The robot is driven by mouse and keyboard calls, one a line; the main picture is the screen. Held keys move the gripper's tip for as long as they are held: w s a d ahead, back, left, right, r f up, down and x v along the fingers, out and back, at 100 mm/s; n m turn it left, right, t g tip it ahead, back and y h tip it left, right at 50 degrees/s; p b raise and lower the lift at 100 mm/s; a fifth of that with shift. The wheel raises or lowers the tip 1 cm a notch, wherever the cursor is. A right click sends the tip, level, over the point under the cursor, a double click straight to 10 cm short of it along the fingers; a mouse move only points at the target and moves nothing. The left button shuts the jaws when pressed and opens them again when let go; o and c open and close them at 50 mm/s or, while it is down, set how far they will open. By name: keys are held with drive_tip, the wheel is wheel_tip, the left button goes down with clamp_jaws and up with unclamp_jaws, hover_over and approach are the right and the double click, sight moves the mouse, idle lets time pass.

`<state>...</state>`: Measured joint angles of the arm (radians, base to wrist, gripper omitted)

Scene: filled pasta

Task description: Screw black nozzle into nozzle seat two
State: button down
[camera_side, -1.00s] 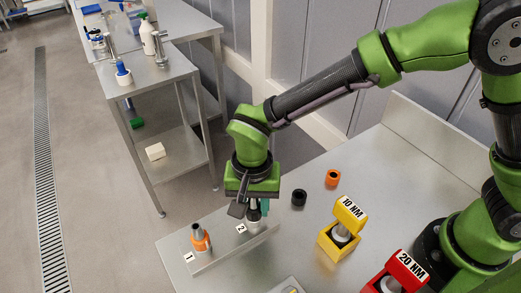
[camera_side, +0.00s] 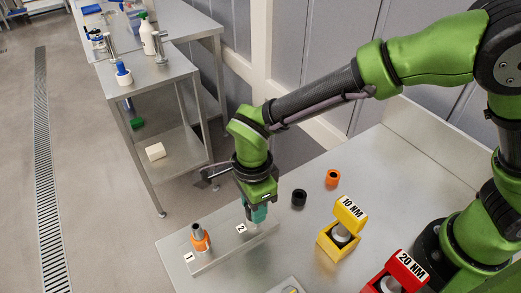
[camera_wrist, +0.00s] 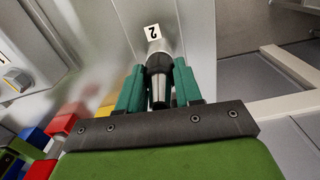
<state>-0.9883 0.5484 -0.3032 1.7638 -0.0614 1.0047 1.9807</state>
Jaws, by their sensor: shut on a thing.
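The black nozzle (camera_wrist: 158,66) shows in the wrist view with a dark collar and a grey tapered tip pointing toward my palm. My gripper (camera_wrist: 158,72) is shut on it with teal fingers on either side. The nozzle is lined up at nozzle seat two (camera_wrist: 157,46), next to the label "2". I cannot tell how deep it sits in the seat. In the side view my gripper (camera_side: 253,216) points down over the seat beside the label "2" (camera_side: 241,229); the fingers hide most of the nozzle there.
Seat one holds an orange-collared nozzle (camera_side: 200,240) to the left. A yellow 10 NM holder (camera_side: 338,242) and a red 20 NM holder (camera_side: 392,280) stand to the right.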

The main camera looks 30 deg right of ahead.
drive_tip(key=m, duration=0.4)
drive_tip(key=m, duration=0.3)
drive_tip(key=shift+m, duration=1.4)
drive_tip(key=shift+m, duration=1.4)
drive_tip(key=c, duration=0.7)
unclamp_jaws()
